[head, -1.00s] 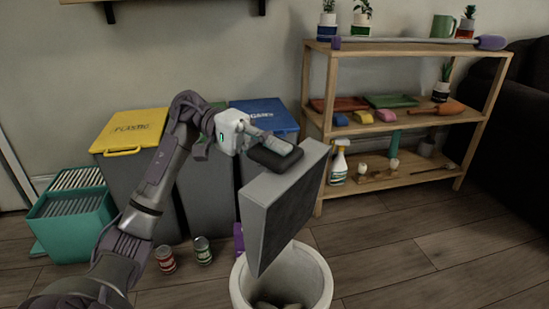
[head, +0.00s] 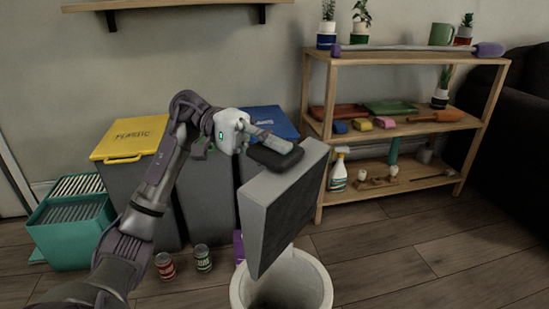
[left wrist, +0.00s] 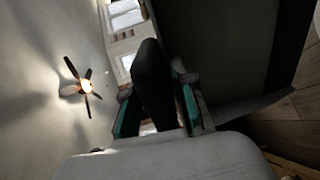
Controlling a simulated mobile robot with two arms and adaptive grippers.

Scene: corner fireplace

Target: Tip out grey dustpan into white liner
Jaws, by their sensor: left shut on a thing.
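The grey dustpan (head: 283,205) hangs steeply tipped, its open dark side facing right, above the white liner (head: 322,283). The liner is a round white bin at the bottom of the head view, and its visible inside looks dark. The dustpan's lower corner hides part of its back rim. My left gripper (head: 275,145) is shut on the dustpan's black handle. In the left wrist view the handle (left wrist: 153,85) stands between the two fingers of my left gripper (left wrist: 155,100), with the pan body to the right. My right gripper is not in view.
Lidded bins, one with a yellow lid (head: 130,138) and one with a blue lid (head: 270,122), stand behind my arm. A teal crate (head: 72,230) is at left. Two cans (head: 203,258) stand on the floor. A wooden shelf (head: 400,130) is at right; floor before it is clear.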

